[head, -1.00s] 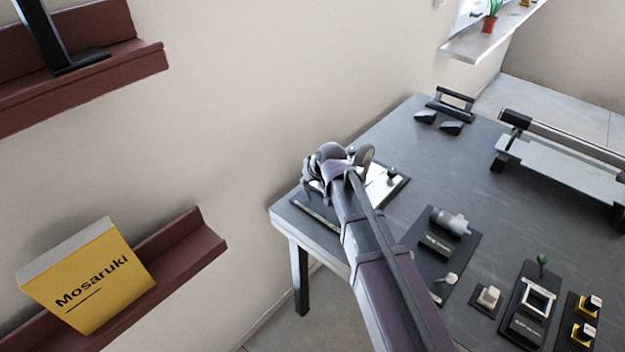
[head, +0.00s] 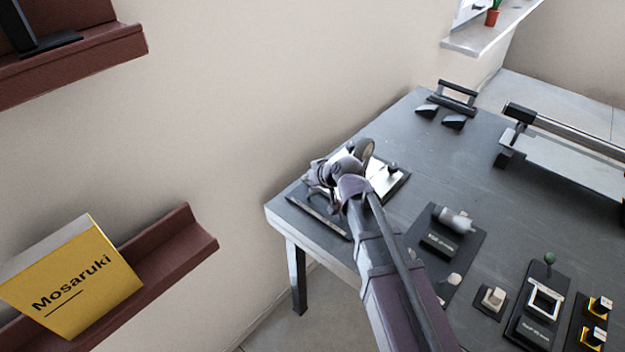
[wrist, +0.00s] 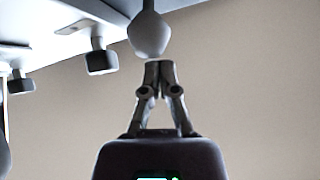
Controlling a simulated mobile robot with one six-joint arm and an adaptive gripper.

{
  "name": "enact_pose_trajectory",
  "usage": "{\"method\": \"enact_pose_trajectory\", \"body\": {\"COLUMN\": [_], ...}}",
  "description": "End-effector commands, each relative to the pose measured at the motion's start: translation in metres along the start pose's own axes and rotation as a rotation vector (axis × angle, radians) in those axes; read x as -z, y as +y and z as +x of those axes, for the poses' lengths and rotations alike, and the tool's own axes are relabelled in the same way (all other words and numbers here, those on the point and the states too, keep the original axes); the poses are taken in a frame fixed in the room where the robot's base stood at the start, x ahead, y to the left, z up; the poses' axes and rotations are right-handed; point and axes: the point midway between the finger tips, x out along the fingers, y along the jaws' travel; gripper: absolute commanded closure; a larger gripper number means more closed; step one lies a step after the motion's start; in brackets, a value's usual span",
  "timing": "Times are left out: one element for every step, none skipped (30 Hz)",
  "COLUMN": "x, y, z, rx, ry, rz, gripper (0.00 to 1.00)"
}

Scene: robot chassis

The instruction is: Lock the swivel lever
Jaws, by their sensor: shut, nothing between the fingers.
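My gripper (wrist: 160,66) is shut and empty in the wrist view, its fingertips together. A rounded grey knob on a stem (wrist: 149,36), which may be the swivel lever's handle, is just beyond the tips; I cannot tell whether they touch. In the head view my wrist and gripper (head: 322,174) are over the panel at the table's left corner. That panel has a bright plate (head: 378,180) and a small dark knob (head: 391,168). My arm hides part of it, so I cannot make out the lever's position there.
The grey table (head: 440,165) also bears a cylinder device (head: 453,220), a green-knobbed panel (head: 538,300), a black handle (head: 457,96) and a long rail device (head: 570,165). The wall is close behind the left corner. A yellow box (head: 75,280) sits on a shelf at left.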

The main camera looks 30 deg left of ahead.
Motion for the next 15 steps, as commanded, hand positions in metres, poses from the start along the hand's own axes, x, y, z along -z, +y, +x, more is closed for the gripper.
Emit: {"method": "enact_pose_trajectory", "body": {"x": [0.002,0.003,0.004,0.005,0.006,0.007,0.008,0.009,0.010,0.010,0.011,0.011,0.012,0.012,0.012], "y": [-0.002,-0.003,-0.003,-0.004,-0.004,-0.004,-0.005,-0.005,-0.005,-0.005,-0.006,-0.006,-0.006,-0.006,-0.006], "z": [-0.001,-0.001,-0.002,-0.003,-0.003,-0.004,-0.005,-0.005,-0.006,-0.007,-0.007,-0.008,-0.008,-0.008,-0.008], "rx": [0.001,0.002,0.002,0.003,0.003,0.003,0.003,0.003,0.003,0.003,0.003,0.004,0.004,0.004,0.004], "ry": [0.000,0.000,-0.001,-0.001,-0.001,-0.001,-0.001,-0.001,-0.001,-0.001,-0.001,-0.001,-0.001,-0.001,-0.001], "rz": [-0.001,-0.002,-0.002,-0.002,-0.003,-0.003,-0.003,-0.003,-0.003,-0.003,-0.003,-0.003,-0.003,-0.003,-0.003], "gripper": [1.00,1.00,1.00,1.00,1.00,1.00,1.00,1.00,1.00,1.00,1.00,1.00,1.00,1.00,1.00]}}
